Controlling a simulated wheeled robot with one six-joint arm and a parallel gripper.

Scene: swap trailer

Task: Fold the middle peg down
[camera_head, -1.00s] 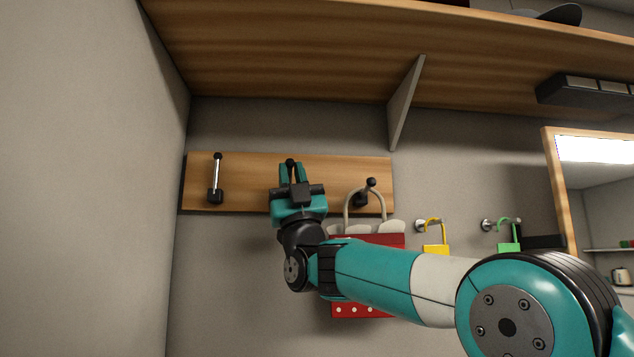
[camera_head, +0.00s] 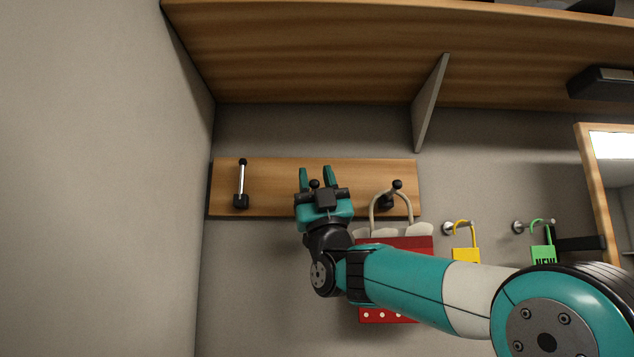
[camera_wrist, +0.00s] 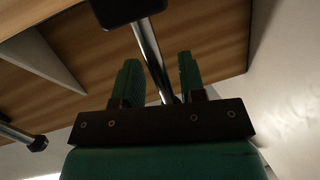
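The middle peg is a silvery rod with a black knob (camera_head: 314,184). My gripper (camera_head: 316,176) is open in front of the wooden board (camera_head: 275,200), with one finger on each side of the peg; both fingers (camera_wrist: 160,80) stand apart from the rod.
The left peg (camera_head: 242,183) stands upright on the board. The right peg (camera_head: 392,194) leans out and carries a red bag (camera_head: 395,244) by its handle. A shelf (camera_head: 330,55) with a grey bracket (camera_head: 430,105) is above.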

